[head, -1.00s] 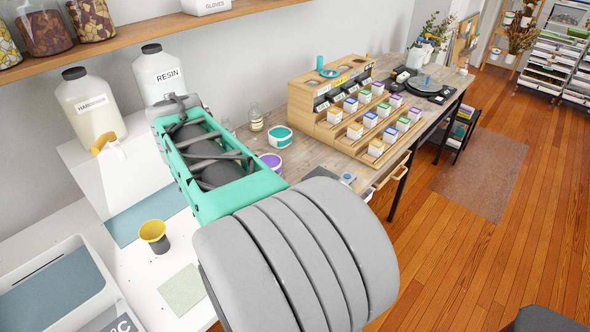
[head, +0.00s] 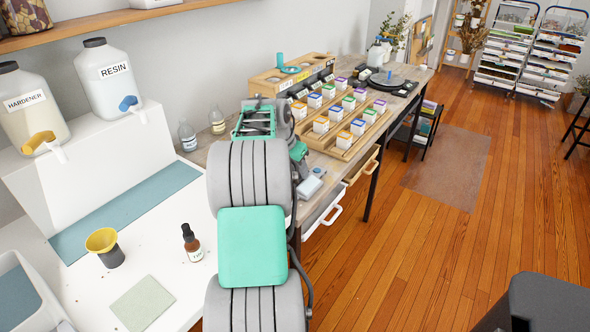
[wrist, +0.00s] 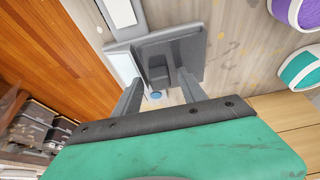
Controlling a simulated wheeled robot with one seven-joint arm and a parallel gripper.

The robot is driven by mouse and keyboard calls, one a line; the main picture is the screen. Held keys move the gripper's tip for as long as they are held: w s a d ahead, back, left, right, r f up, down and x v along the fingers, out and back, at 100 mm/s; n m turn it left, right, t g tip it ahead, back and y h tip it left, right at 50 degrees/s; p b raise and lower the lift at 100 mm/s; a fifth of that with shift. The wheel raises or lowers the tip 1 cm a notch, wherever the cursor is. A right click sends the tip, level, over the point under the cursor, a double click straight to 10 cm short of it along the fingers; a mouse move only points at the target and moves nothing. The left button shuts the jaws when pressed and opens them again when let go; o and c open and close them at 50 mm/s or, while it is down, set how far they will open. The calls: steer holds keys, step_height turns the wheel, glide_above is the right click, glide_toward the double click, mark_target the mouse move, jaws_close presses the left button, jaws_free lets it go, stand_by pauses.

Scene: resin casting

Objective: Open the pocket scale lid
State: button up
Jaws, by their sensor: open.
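In the wrist view a grey, flat-edged object (wrist: 185,48), which looks like the pocket scale, lies on the wooden bench near its front edge. It has a darker block in its middle and a pale panel on its left. Whether its lid is shut is hard to tell. My gripper (wrist: 160,80) is open, its two fingers reaching toward this object from either side of the dark block. I cannot tell whether they touch it. In the head view a small pale grey device (head: 310,186) sits at the bench edge, right of my arm, which hides my fingertips.
A wooden rack (head: 345,142) of small boxes stands behind on the bench. An open drawer with a white front (head: 323,217) juts out below the edge. In the wrist view, purple-and-white (wrist: 296,13) and teal-and-white (wrist: 300,68) tubs lie right.

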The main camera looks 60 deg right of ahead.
jaws_close()
stand_by(0.5)
stand_by(0.9)
